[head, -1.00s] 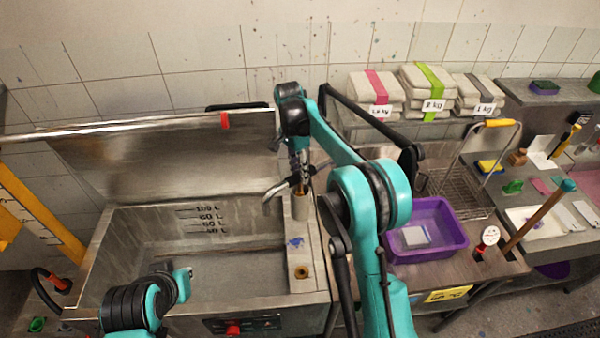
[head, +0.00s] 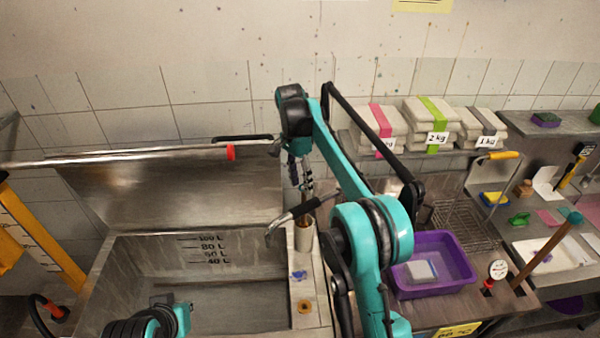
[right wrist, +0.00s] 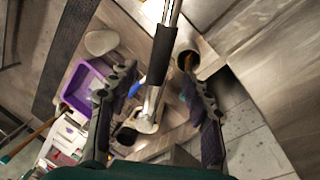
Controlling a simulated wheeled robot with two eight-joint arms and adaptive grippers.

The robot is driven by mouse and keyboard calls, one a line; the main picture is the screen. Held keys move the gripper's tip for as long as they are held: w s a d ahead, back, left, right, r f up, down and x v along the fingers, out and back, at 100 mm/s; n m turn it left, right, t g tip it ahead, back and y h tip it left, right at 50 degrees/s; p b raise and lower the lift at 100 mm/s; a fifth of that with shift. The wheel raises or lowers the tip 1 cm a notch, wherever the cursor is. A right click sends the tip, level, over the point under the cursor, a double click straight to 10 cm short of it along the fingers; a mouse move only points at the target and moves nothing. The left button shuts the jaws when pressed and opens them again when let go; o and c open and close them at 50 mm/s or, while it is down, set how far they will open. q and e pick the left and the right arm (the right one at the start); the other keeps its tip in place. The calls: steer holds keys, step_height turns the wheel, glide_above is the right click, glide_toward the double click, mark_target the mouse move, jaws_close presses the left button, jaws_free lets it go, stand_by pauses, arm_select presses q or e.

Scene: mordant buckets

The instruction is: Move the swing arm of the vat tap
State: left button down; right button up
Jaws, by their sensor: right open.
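The vat tap's swing arm (head: 292,216) is a metal pipe with a black sleeve, above a metal post (head: 304,236) on the right rim of the steel vat (head: 225,290). Its bent spout end points left and down over the vat. My right gripper (head: 306,188) is open, right above the sleeve. In the right wrist view, the black sleeve (right wrist: 164,54) of the swing arm shows between the two spread fingers of my right gripper (right wrist: 158,78), apart from both. My left arm's links show at the lower left of the head view; its gripper does not show.
The vat's raised lid (head: 180,190) stands behind it. Right of the tap are a purple tub (head: 440,285), a wire basket (head: 460,225) and a long-handled tool (head: 545,248). Weighted bags (head: 428,120) lie on the back shelf. The vat's inside is open room.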

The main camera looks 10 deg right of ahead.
steer(key=shift+w+a+r, duration=0.1)
steer(key=shift+w+r, duration=0.1)
steer(key=shift+r, duration=0.75)
steer(key=shift+w+a+r, duration=0.1)
steer(key=shift+w+r, duration=0.05)
steer(key=shift+r, duration=0.8)
steer(key=shift+d, duration=0.1)
steer(key=s+d+f+n+t+b, duration=0.2)
steer(key=s+f+n+b, duration=0.3)
steer(key=s, duration=0.3)
steer(key=s+d+f+n+t+b, duration=0.1)
steer(key=s+f+n+t+b, duration=0.2)
steer(key=s+b, duration=0.5)
steer(key=s+f+n+t+b, duration=0.2)
steer(key=s+f+b, duration=0.2)
steer(key=s+f, duration=0.3)
steer(key=s+d+f+n+t+b, duration=0.1)
steer(key=s+f+n+t+b, duration=0.1)
steer(key=s+f, duration=0.6)
step_height(320, 180, down, 6)
steer(key=shift+d+f+n+y+b, duration=0.1)
steer(key=shift+d+n+y+b, duration=0.4)
steer(key=shift+b, duration=0.6)
